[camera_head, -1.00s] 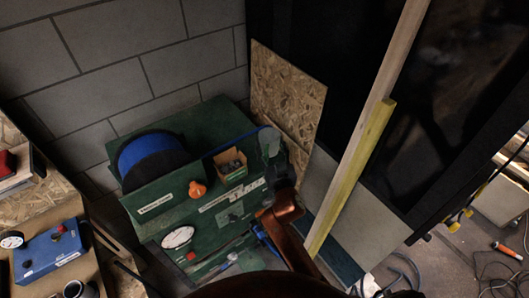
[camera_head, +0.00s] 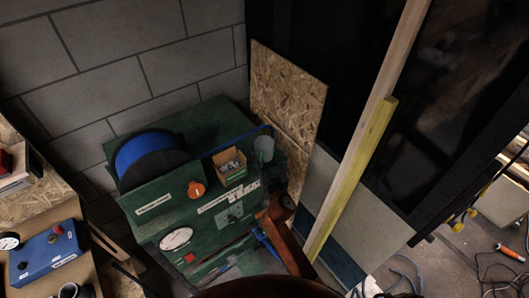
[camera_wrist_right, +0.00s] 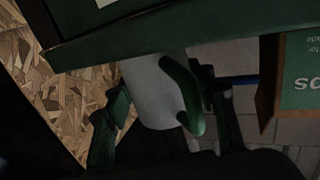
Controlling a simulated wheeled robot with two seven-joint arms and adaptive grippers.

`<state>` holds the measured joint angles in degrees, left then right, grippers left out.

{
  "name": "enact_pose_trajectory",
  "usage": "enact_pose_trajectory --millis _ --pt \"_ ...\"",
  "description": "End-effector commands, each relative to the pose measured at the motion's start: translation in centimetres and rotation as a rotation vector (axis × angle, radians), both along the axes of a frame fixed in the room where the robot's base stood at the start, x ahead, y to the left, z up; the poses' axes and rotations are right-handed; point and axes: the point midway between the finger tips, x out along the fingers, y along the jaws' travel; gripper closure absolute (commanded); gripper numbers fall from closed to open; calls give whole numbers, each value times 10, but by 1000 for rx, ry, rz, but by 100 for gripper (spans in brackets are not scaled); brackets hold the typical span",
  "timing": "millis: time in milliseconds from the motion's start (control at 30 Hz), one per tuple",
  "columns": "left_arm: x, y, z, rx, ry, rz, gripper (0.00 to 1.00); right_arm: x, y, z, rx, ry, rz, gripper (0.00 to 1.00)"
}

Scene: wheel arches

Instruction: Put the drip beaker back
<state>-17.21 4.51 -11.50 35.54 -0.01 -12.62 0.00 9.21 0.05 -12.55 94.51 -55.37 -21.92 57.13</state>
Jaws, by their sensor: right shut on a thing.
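The drip beaker (camera_head: 264,147) is a pale grey, see-through cup at the right end of the green cabinet (camera_head: 213,215). It stands about upright beside a small open cardboard box. My right gripper (camera_head: 270,172) reaches up from below and is shut on the beaker. In the right wrist view the beaker (camera_wrist_right: 148,92) is between the dark fingers of the gripper (camera_wrist_right: 165,110), with a green curved piece in front of it. I cannot tell whether the beaker touches the cabinet. My left gripper is not in view.
The cardboard box (camera_head: 229,165) stands just left of the beaker. A blue hose reel (camera_head: 149,158) and an orange knob (camera_head: 196,189) are further left. A chipboard panel (camera_head: 289,98) is behind, and a yellow-edged post (camera_head: 350,180) rises on the right.

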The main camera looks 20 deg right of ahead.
Motion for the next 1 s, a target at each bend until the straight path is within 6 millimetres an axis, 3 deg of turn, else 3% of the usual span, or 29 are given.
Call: enact_pose_trajectory --millis 133,167,400,800,1000 --pt "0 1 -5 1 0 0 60 0 0 -4 2 0 0 79" --pt "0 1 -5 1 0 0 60 0 0 -5 2 0 0 49" --pt "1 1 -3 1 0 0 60 0 0 -3 1 0 0 32" --pt "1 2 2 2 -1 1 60 -1 0 2 -1 0 0 32" --pt "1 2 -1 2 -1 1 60 -39 2 -2 4 2 -1 32"
